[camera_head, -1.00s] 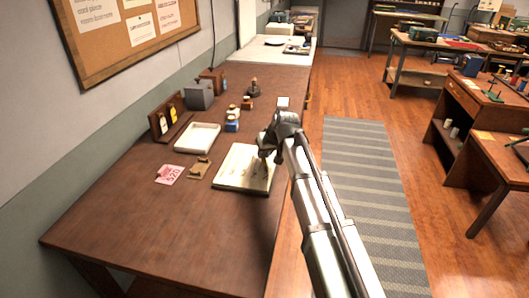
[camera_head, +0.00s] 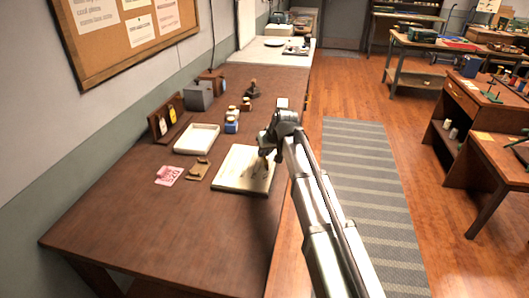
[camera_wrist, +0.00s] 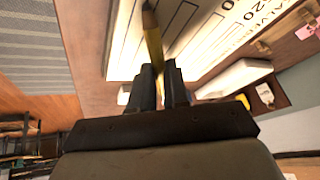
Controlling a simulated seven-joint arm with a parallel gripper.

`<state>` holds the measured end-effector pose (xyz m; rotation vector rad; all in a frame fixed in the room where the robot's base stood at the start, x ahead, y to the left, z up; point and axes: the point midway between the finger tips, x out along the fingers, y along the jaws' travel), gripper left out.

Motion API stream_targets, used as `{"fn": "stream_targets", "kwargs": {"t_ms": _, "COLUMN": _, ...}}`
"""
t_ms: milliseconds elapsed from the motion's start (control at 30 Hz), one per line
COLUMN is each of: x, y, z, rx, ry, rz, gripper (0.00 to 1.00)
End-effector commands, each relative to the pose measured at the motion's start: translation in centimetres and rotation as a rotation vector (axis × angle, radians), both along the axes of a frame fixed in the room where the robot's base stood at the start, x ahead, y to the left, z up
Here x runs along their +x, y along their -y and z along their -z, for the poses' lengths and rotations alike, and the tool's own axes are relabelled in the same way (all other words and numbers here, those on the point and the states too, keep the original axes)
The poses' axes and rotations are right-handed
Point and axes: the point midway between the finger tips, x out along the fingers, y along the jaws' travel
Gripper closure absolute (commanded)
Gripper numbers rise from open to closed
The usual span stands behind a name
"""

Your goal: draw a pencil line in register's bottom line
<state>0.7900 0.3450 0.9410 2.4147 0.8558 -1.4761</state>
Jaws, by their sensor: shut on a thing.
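The register (camera_head: 238,172) lies open on the brown table, its pale page facing up. In the wrist view its page (camera_wrist: 215,35) shows printed lines, numbers and letters. My gripper (camera_wrist: 163,75) is shut on a yellow pencil (camera_wrist: 153,40), whose dark tip points at the page. In the head view my gripper (camera_head: 270,150) is over the right part of the register. I cannot tell whether the tip touches the paper. The pencil is too small to make out in the head view, and the bottom line cannot be picked out.
A white tray (camera_head: 197,139), a pink card (camera_head: 169,175) and a small brown item (camera_head: 198,169) lie left of the register. Small bottles (camera_head: 232,124) and a stamp (camera_head: 254,90) stand behind. The table's front left is clear.

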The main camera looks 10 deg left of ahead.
Motion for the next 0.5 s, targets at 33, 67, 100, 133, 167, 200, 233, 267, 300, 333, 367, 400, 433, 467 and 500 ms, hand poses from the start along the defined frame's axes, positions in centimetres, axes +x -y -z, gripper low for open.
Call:
{"fn": "stream_targets", "kwargs": {"t_ms": 33, "x": 0.23, "y": -0.01, "z": 0.02, "rx": 0.000, "ry": 0.000, "rz": 0.000, "gripper": 1.00}}
{"fn": "stream_targets", "kwargs": {"t_ms": 67, "x": 0.32, "y": -0.01, "z": 0.02, "rx": 0.000, "ry": 0.000, "rz": 0.000, "gripper": 1.00}}
{"fn": "stream_targets", "kwargs": {"t_ms": 100, "x": 0.44, "y": -0.01, "z": 0.03, "rx": 0.000, "ry": 0.000, "rz": 0.000, "gripper": 1.00}}
{"fn": "stream_targets", "kwargs": {"t_ms": 133, "x": 0.52, "y": -0.01, "z": 0.03, "rx": 0.000, "ry": 0.000, "rz": 0.000, "gripper": 1.00}}
{"fn": "stream_targets", "kwargs": {"t_ms": 167, "x": 0.61, "y": -0.01, "z": 0.05, "rx": 0.000, "ry": 0.000, "rz": 0.000, "gripper": 1.00}}
{"fn": "stream_targets", "kwargs": {"t_ms": 200, "x": 0.71, "y": 0.00, "z": 0.06, "rx": -0.001, "ry": 0.000, "rz": 0.000, "gripper": 1.00}}
{"fn": "stream_targets", "kwargs": {"t_ms": 233, "x": 0.78, "y": 0.00, "z": 0.06, "rx": -0.001, "ry": 0.000, "rz": 0.000, "gripper": 1.00}}
{"fn": "stream_targets", "kwargs": {"t_ms": 267, "x": 0.83, "y": 0.01, "z": 0.07, "rx": -0.001, "ry": 0.000, "rz": 0.000, "gripper": 1.00}}
{"fn": "stream_targets", "kwargs": {"t_ms": 300, "x": 0.88, "y": 0.01, "z": 0.08, "rx": -0.001, "ry": 0.000, "rz": 0.000, "gripper": 1.00}}
{"fn": "stream_targets", "kwargs": {"t_ms": 333, "x": 0.90, "y": 0.01, "z": 0.08, "rx": -0.001, "ry": 0.000, "rz": 0.000, "gripper": 1.00}}
{"fn": "stream_targets", "kwargs": {"t_ms": 367, "x": 0.91, "y": 0.01, "z": 0.09, "rx": -0.001, "ry": 0.000, "rz": 0.000, "gripper": 1.00}}
{"fn": "stream_targets", "kwargs": {"t_ms": 400, "x": 0.94, "y": 0.01, "z": 0.09, "rx": -0.001, "ry": 0.000, "rz": 0.000, "gripper": 1.00}}
{"fn": "stream_targets", "kwargs": {"t_ms": 433, "x": 0.96, "y": 0.01, "z": 0.08, "rx": -0.001, "ry": 0.000, "rz": 0.000, "gripper": 1.00}}
{"fn": "stream_targets", "kwargs": {"t_ms": 467, "x": 1.00, "y": 0.01, "z": 0.08, "rx": -0.001, "ry": 0.000, "rz": 0.000, "gripper": 1.00}}
{"fn": "stream_targets", "kwargs": {"t_ms": 500, "x": 1.06, "y": 0.01, "z": 0.07, "rx": -0.001, "ry": 0.000, "rz": 0.000, "gripper": 1.00}}
